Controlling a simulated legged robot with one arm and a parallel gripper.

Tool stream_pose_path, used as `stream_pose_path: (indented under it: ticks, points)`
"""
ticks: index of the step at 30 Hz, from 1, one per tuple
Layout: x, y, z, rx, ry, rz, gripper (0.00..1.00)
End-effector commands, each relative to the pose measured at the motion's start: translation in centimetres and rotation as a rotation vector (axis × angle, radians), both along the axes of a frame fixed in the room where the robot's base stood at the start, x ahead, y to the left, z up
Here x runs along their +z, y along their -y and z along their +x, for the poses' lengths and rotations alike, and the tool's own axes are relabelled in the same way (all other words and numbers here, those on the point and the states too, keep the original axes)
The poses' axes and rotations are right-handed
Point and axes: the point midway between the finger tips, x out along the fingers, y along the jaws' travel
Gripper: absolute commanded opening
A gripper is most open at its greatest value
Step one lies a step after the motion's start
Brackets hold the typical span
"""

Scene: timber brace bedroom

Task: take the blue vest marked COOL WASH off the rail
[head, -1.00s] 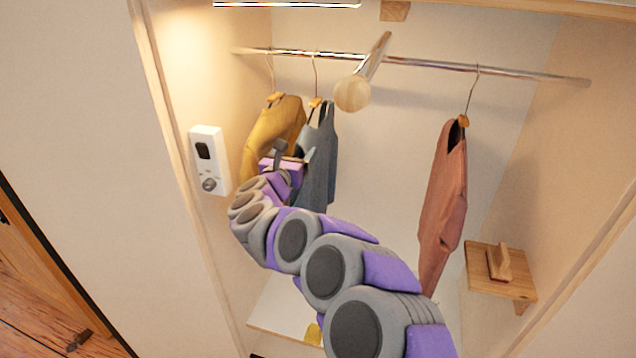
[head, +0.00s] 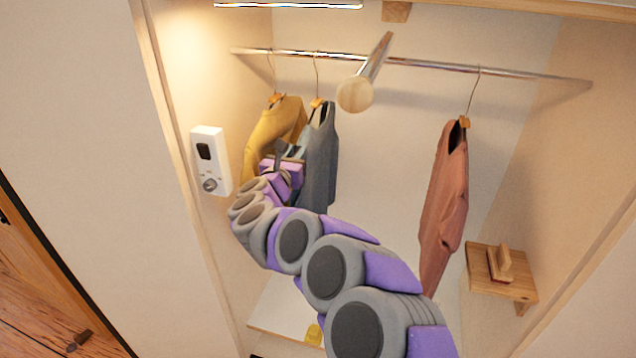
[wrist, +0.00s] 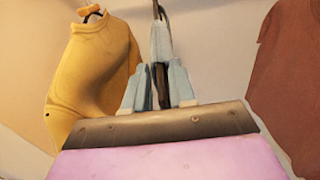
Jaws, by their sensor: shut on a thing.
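A grey-blue vest (head: 320,165) hangs from a hanger on the metal rail (head: 430,67), just right of a mustard-yellow garment (head: 272,128). My gripper (head: 291,151) is at the upper left part of the vest and is shut on it. In the wrist view, narrow blue folds of the vest (wrist: 160,45) stand above the wide dark jaw, between the yellow garment (wrist: 90,65) and a reddish-brown one. The vest's hook is still over the rail. No COOL WASH marking can be read. My gripper hides part of the vest.
A wooden peg (head: 355,93) juts out in front of the rail. A white device (head: 209,160) is on the left wall.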

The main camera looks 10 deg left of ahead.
Motion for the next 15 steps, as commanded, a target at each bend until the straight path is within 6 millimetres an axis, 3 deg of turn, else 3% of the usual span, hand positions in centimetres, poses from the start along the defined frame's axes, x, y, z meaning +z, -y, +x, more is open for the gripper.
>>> stream_pose_path:
  ticks: [10, 15]
  points:
    - [2.4, 0.0, 0.0, 0.002, 0.001, -0.001, 0.0]
    - [2.4, 0.0, -0.4, 0.003, -0.001, -0.002, 0.0]
